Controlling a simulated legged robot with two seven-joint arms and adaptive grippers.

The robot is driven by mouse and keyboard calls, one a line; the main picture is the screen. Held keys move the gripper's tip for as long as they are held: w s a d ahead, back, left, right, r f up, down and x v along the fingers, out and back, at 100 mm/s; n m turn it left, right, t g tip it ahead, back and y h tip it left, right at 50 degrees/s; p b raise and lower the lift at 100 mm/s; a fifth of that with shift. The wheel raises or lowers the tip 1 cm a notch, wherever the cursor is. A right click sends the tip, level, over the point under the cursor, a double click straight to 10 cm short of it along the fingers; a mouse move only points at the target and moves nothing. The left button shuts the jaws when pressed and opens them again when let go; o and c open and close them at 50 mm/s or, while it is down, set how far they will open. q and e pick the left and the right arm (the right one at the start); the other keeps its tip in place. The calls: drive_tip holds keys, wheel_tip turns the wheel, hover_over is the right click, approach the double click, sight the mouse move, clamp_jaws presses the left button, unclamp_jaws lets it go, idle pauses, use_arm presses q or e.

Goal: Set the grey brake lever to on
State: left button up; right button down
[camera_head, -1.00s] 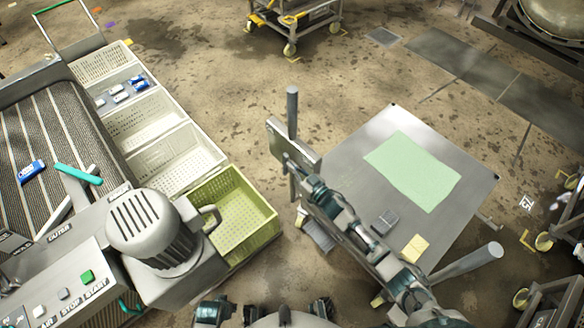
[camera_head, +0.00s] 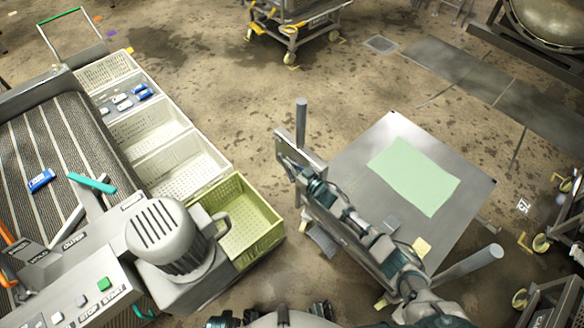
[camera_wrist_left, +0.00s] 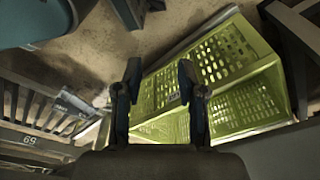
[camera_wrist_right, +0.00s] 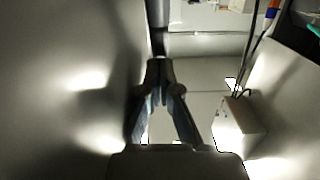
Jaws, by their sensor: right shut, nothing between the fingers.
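My right arm crosses the steel-topped trolley (camera_head: 352,165) in the head view. My right gripper (camera_head: 287,158) is at the trolley's left corner, close to a grey plate (camera_head: 313,160) and an upright grey post (camera_head: 301,122). In the right wrist view its fingers (camera_wrist_right: 160,68) are shut and empty, with tips close to a dark upright bar (camera_wrist_right: 157,38). I cannot tell whether they touch it. I cannot make out for certain which piece is the brake lever, nor its setting. My left gripper (camera_wrist_left: 160,80) is open and empty above a yellow-green crate (camera_wrist_left: 230,110).
The yellow-green crate (camera_head: 275,222) stands left of the trolley, beside a grey motor (camera_head: 166,235) and a conveyor (camera_head: 75,140). A pale green sheet (camera_head: 415,175) lies on the trolley. A second grey post (camera_head: 470,263) rises at its right. Open floor lies behind.

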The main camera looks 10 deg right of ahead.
use_arm(q)
drive_tip(key=shift+w+r+b, duration=0.2)
drive_tip(key=shift+w+r, duration=0.1)
drive_tip(key=shift+r, duration=0.2)
drive_tip(key=shift+w+r+b, duration=0.15)
drive_tip(key=shift+w+r, duration=0.1)
drive_tip(key=shift+r, duration=0.25)
drive_tip(key=shift+w+d+r, duration=0.1)
drive_tip(key=shift+d+r, duration=0.05)
